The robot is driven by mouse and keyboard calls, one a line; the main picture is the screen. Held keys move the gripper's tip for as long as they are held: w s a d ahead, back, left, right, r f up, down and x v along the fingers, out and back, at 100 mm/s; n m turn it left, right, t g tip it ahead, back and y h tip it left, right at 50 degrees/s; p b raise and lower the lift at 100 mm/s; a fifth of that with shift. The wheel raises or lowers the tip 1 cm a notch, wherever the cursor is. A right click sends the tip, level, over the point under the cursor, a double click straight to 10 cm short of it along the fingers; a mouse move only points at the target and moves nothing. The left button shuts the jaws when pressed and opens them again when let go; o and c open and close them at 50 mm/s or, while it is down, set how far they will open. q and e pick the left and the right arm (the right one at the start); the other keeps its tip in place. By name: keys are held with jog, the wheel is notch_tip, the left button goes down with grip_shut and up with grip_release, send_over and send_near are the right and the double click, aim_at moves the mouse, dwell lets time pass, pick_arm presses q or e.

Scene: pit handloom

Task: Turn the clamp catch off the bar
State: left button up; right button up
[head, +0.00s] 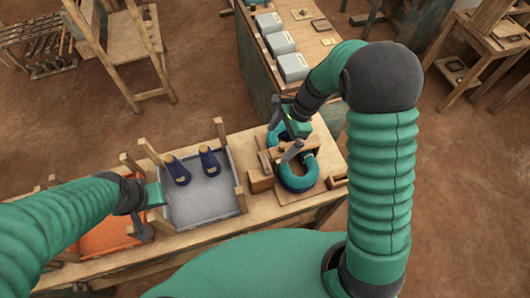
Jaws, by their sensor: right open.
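On the bench a thick teal ring-shaped bundle (299,181) lies on a wooden board (287,201). A wooden bar (306,145) crosses over the bundle, with wooden blocks (261,181) at its left end. I cannot make out for sure which small piece is the clamp catch; my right gripper partly covers this area. My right gripper (284,136) is open, its dark fingers spread just above the bar. I cannot tell if it touches anything. My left gripper (143,225) is at the left of the grey tray, near its edge; its fingers are too small to read.
The grey tray (207,205) holds two dark blue pieces (177,170) and has wooden posts around it. An orange tray (106,236) lies to its left. A cabinet (262,74) with grey boxes stands behind the bench.

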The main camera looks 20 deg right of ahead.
send_over(266, 162)
jog(key=s+d, duration=0.2)
notch_tip(266, 162, down, 4)
jog(key=f, duration=0.2)
jog(key=w+f+p, duration=0.1)
jog(key=f, duration=0.2)
jog(key=w+f, duration=0.1)
jog(key=f, duration=0.2)
jog(key=shift+w+f, duration=0.15)
jog(key=shift+w, duration=0.05)
jog(key=shift+s+a+f, duration=0.1)
jog(key=shift+s+f, duration=0.05)
jog(key=shift+f, duration=0.1)
jog(key=shift+s+a, duration=0.2)
jog(key=shift+a, duration=0.1)
jog(key=shift+s+a+r, duration=0.1)
jog(key=shift+a, duration=0.8)
jog(key=shift+c, duration=0.6)
jog(key=shift+a, duration=0.1)
jog(key=shift+c, duration=1.3)
jog(key=shift+w, duration=0.25)
jog(key=shift+c, duration=1.1)
jog(key=shift+d, duration=0.65)
jog(key=c, duration=0.5)
jog(key=shift+d, duration=0.15)
jog(key=shift+c, duration=1.3)
pick_arm(q)
jog(key=shift+w+d+r, duration=0.2)
jog(key=shift+r, duration=0.5)
